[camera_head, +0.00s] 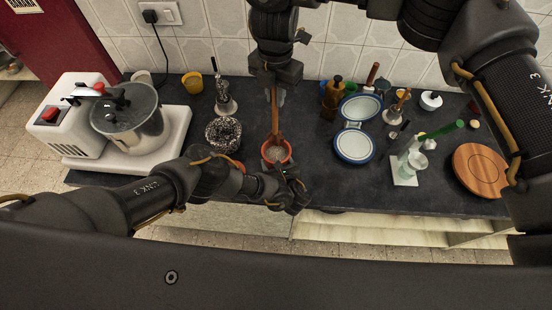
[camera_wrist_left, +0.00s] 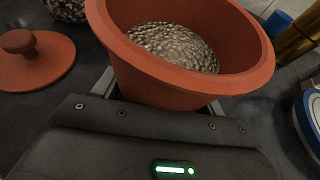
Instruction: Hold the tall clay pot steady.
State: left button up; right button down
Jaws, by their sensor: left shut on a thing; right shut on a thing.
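The tall clay pot (camera_head: 288,153) stands on the dark counter, reddish-orange, with a grey grainy mass inside. It fills the upper middle of the left wrist view (camera_wrist_left: 160,78). My left gripper (camera_head: 280,170) is shut on the pot from the front, with fingers at both sides below the rim. My right gripper (camera_head: 273,88) is above the pot and shut on a brown wooden tool (camera_head: 274,122), whose lower end reaches down to the pot's mouth. The tool does not show in the left wrist view.
A clay lid with a knob (camera_wrist_left: 32,62) lies left of the pot. A speckled bowl (camera_head: 223,134) and a steel-drum machine (camera_head: 132,118) stand further left. Blue-rimmed dishes (camera_head: 354,146) are right, with a round wooden board (camera_head: 480,172) beyond. The counter's front edge is close to the pot.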

pick_arm(q)
jog(key=o, duration=1.5)
jog(key=shift+c, duration=0.2)
jog(key=shift+s, duration=0.1)
